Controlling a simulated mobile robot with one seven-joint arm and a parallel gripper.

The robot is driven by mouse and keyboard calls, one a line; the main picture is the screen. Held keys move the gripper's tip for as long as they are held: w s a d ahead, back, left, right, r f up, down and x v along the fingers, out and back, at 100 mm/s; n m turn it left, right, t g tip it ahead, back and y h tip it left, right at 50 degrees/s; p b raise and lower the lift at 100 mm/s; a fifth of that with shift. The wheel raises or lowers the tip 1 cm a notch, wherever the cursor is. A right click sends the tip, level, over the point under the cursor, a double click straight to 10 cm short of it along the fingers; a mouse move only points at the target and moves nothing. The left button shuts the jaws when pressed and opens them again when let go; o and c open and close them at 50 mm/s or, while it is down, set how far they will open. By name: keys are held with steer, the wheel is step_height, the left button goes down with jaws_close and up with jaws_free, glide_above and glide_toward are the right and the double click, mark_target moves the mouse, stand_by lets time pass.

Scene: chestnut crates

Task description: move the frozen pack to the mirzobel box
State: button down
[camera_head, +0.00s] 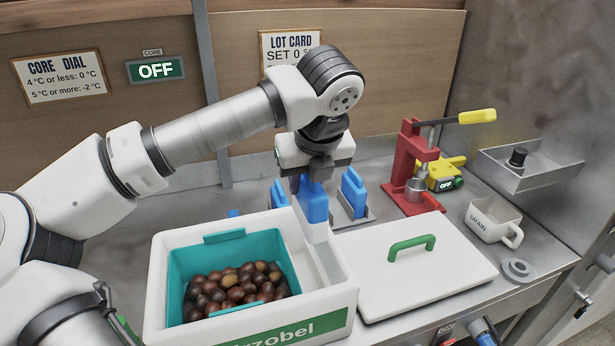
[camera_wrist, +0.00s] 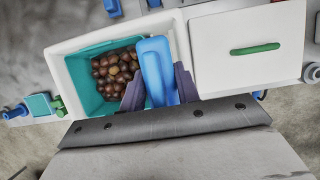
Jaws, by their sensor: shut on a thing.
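My gripper (camera_head: 314,180) points down and is shut on a blue pack (camera_head: 315,204), which hangs upright with a pale lower end. The white mirzobel box (camera_head: 165,285) stands open at the front, with its name in white on a green label. In the head view the pack's lower end is at the box's back right, by a narrow empty slot (camera_head: 326,262) beside the teal basket; whether it touches is unclear. In the wrist view the blue pack (camera_wrist: 155,68) shows between my dark fingers, over the right part of the box (camera_wrist: 68,72).
The teal basket (camera_head: 222,250) holds many chestnuts (camera_head: 238,284). More blue packs (camera_head: 353,190) stand in a rack behind. A white lid (camera_head: 445,275) with a green handle lies right of the box. A red press (camera_head: 408,165) and DRAIN cup (camera_head: 488,222) stand farther right.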

step_height(320, 180, down, 19)
steer(key=b, duration=1.1)
stand_by(0.8)
